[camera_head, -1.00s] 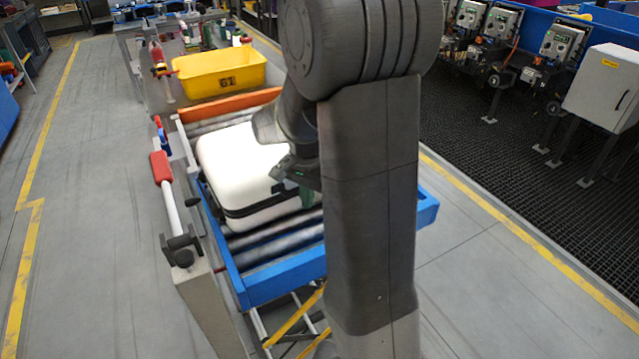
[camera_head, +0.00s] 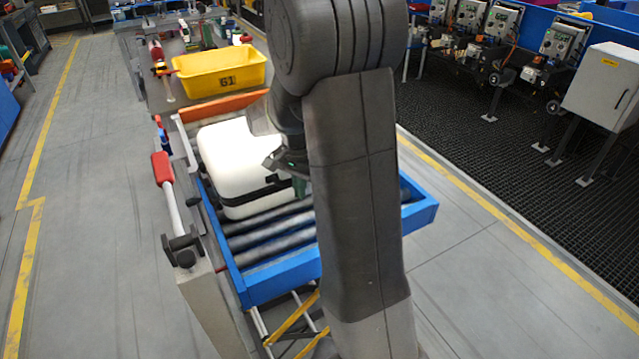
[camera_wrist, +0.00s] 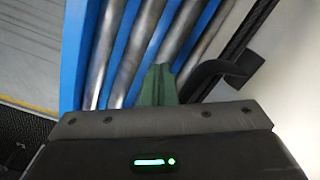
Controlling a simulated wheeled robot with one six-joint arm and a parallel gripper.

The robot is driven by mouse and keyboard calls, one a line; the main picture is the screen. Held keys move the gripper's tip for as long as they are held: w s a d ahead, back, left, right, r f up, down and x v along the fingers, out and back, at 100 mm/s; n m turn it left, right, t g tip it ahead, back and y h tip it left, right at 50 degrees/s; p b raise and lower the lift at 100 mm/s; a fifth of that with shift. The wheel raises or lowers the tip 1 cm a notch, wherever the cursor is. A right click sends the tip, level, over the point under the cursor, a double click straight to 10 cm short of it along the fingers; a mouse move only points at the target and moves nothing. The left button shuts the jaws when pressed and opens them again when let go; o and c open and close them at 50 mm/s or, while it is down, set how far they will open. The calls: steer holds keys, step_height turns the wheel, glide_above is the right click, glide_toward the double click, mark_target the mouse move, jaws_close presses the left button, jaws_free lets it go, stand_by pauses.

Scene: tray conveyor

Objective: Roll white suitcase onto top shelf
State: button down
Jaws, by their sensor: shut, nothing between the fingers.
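The white suitcase (camera_head: 228,162) lies flat on the rollers of a blue-sided roller platform (camera_head: 285,273), towards its far end. A black band runs round its side. In the wrist view its white shell and a black handle (camera_wrist: 222,72) show at the upper right. My gripper (camera_wrist: 165,72) has green fingers held together with nothing between them. They are beside the handle, over the rollers; I cannot tell whether they touch it. In the head view my gripper (camera_head: 300,186) is at the near right edge of the suitcase, partly hidden by my arm.
An orange bar (camera_head: 225,106) crosses the platform's far end. Beyond it a yellow bin (camera_head: 218,72) marked G1 stands on a conveyor. A red-handled lever (camera_head: 163,169) is on the left. Bare rollers lie nearer me. Floor is free at left.

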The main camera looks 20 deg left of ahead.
steer(key=shift+w+a+p, duration=1)
steer(key=shift+w+a, duration=1.35)
steer(key=shift+a, duration=0.45)
step_height(320, 180, up, 14)
steer(key=s+d+p, duration=0.2)
steer(key=p, duration=0.6)
steer(key=shift+d, duration=0.35)
steer(key=shift+s, duration=0.1)
